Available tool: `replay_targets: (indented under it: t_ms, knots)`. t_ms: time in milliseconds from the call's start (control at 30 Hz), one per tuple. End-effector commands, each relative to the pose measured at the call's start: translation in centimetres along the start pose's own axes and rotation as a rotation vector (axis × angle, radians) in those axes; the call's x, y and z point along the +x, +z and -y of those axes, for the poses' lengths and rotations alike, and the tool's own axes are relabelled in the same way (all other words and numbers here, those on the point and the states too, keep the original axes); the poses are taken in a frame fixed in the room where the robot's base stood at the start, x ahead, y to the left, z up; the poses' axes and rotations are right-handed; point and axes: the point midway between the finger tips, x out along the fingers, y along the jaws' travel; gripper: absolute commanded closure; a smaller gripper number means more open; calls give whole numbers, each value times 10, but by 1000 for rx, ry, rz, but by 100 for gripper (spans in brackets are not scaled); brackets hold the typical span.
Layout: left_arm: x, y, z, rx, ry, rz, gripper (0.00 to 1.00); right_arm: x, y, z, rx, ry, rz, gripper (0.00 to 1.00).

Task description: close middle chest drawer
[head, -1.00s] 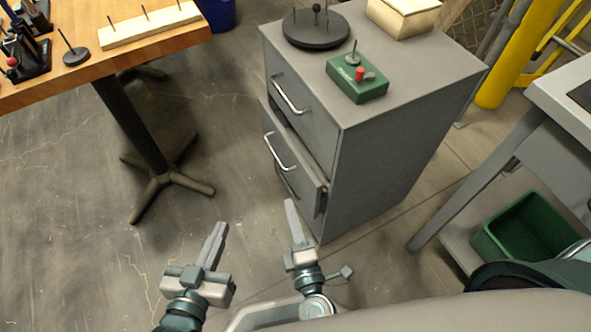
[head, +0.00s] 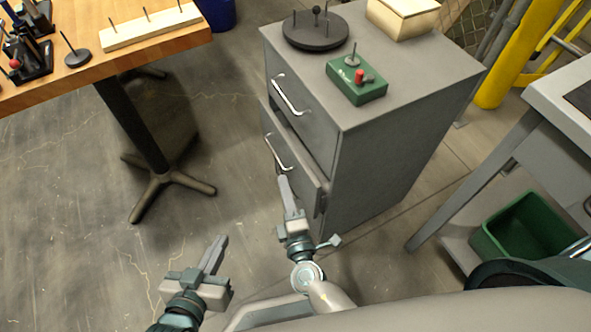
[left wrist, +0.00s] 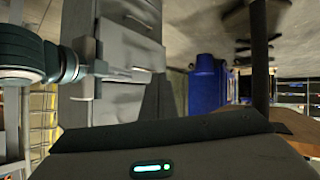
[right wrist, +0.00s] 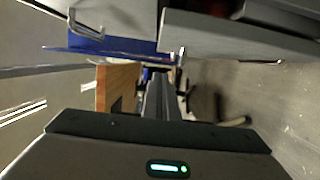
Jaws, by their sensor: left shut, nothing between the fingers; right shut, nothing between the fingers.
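The grey chest (head: 375,170) stands right of centre in the head view. Its middle drawer (head: 297,172) is partly pulled out, with its silver handle (head: 279,154) facing left and a dark gap above its front. My right gripper (head: 284,182) is shut and empty, with its tips near the front of that drawer; I cannot tell whether they touch. In the right wrist view, a drawer front (right wrist: 240,38) lies ahead and right of the fingers (right wrist: 158,95). My left gripper (head: 220,242) is shut and empty, low over the floor, apart from the chest.
The chest top bears a green box (head: 357,84), a round dark stand (head: 315,32) and a wooden box (head: 402,15). A wooden table (head: 110,62) with a dark foot (head: 160,180) stands left. A grey bench (head: 560,95) stands right. Floor between table and chest is clear.

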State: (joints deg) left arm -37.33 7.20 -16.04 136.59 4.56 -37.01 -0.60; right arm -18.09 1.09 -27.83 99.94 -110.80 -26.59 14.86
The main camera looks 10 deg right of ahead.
Motion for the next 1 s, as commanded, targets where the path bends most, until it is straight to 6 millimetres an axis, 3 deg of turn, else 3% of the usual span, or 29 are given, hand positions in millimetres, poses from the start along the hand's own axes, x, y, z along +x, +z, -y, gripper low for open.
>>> replay_targets:
  t_ms: [167, 433, 1000]
  knots:
    - [-3, 11, 3, -8, -6, 69, 100, 33, 0, -2, 0, 1, 1, 100]
    - [-8, 28, 8, -20, -15, 160, 100, 37, 33, -1, -2, 0, 0, 100]
    - [-8, 32, 9, -20, -17, 171, 100, 40, 44, 1, -1, 0, 0, 100]
